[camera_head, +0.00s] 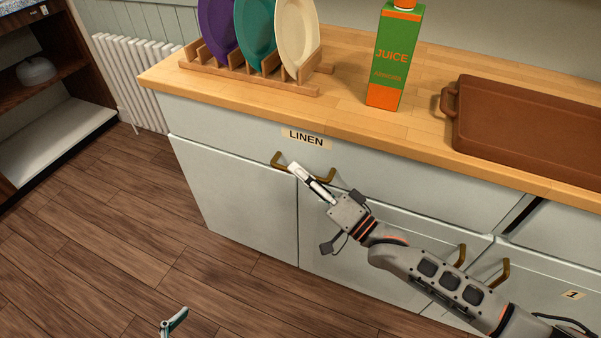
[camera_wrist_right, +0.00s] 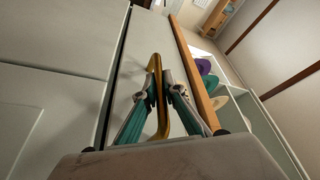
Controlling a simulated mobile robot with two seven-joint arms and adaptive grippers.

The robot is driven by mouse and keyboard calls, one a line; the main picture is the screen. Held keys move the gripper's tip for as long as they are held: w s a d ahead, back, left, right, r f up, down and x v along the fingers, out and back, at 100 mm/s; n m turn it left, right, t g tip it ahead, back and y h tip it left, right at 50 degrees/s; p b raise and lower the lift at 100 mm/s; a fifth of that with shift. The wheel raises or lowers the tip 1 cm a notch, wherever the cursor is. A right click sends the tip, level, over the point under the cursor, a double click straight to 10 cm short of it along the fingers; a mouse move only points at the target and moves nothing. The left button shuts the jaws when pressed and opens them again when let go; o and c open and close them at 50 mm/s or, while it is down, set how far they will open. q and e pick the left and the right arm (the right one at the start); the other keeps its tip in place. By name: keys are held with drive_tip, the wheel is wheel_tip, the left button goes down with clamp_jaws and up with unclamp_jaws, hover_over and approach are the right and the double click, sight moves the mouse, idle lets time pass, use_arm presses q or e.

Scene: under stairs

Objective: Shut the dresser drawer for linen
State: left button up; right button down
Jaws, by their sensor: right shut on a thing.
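The linen drawer (camera_head: 235,125) is the wide pale front under the worktop, marked by a LINEN label (camera_head: 306,138). It looks close to flush with the dresser front; whether it is fully in is hard to tell. Its brass handle (camera_head: 280,161) is partly covered by my right gripper (camera_head: 298,170). In the right wrist view the handle (camera_wrist_right: 156,66) runs between the fingers of that gripper (camera_wrist_right: 160,92), which is shut on it. The drawer front (camera_wrist_right: 135,60) also shows there, with a dark gap along one edge. Only a tip of my left gripper (camera_head: 174,321) shows, low and away from the dresser.
The wooden worktop (camera_head: 345,112) carries a plate rack (camera_head: 250,78) with plates, a juice carton (camera_head: 393,60) and a brown tray (camera_head: 525,115). Cupboard doors (camera_head: 235,190) with brass handles (camera_head: 461,256) lie below. The wooden floor (camera_head: 110,240) at left is clear.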

drive_tip(key=shift+w+d, duration=0.15)
drive_tip(key=shift+w, duration=0.05)
drive_tip(key=c, duration=2.1)
unclamp_jaws()
drive_tip(key=shift+c, duration=0.2)
drive_tip(key=v, duration=1.2)
drive_tip(key=shift+f, duration=0.1)
